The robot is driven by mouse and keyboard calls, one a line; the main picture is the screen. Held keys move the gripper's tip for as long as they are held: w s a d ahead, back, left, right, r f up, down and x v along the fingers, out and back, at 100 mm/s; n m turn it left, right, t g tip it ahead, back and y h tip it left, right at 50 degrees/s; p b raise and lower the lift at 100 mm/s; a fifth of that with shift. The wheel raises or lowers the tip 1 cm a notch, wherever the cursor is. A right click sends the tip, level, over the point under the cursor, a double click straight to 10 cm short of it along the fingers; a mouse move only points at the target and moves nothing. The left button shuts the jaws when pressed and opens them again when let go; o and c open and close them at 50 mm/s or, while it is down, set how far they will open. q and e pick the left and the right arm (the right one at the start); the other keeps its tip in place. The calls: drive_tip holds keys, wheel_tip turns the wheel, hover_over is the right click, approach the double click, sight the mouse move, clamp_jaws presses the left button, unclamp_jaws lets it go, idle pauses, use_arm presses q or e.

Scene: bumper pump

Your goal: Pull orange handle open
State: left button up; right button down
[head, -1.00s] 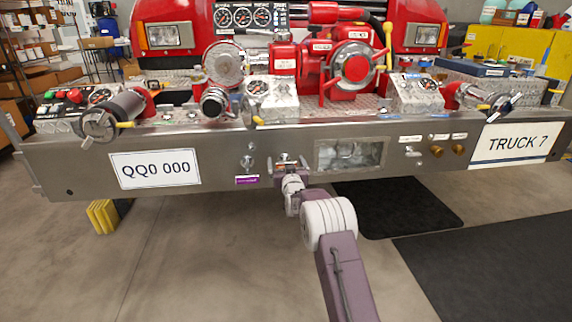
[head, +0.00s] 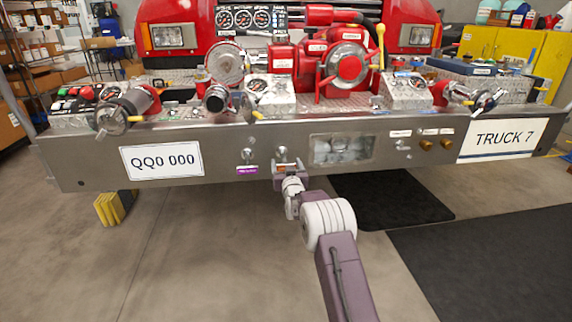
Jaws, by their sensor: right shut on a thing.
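The steel bumper (head: 90,160) of the red truck spans the view. A small metal pull handle (head: 281,153) sits on its front, left of the window, with a bit of orange showing just below it. My right gripper (head: 284,166) is at this handle and shut on it, with my arm reaching up from below. The gripper hides most of the handle and its label, and its fingers are too small to make out clearly. A similar handle (head: 247,155) with a purple label (head: 247,170) is just to the left. My left gripper is not in view.
A recessed window (head: 342,149) and brass knobs (head: 425,145) are to the right on the bumper. Gauges, valves and a red pump (head: 345,65) stand on top. Yellow blocks (head: 112,207) are under the bumper at left. Dark mats (head: 490,260) lie on the floor at right; the floor in front is clear.

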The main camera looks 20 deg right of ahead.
drive_tip(key=shift+f, duration=0.1)
drive_tip(key=shift+c, duration=0.6)
unclamp_jaws()
drive_tip(key=shift+s+a+p, duration=0.1)
drive_tip(key=shift+s+p, duration=0.3)
drive_tip(key=shift+s, duration=0.05)
drive_tip(key=b+v, duration=0.2)
drive_tip(key=v, duration=0.6)
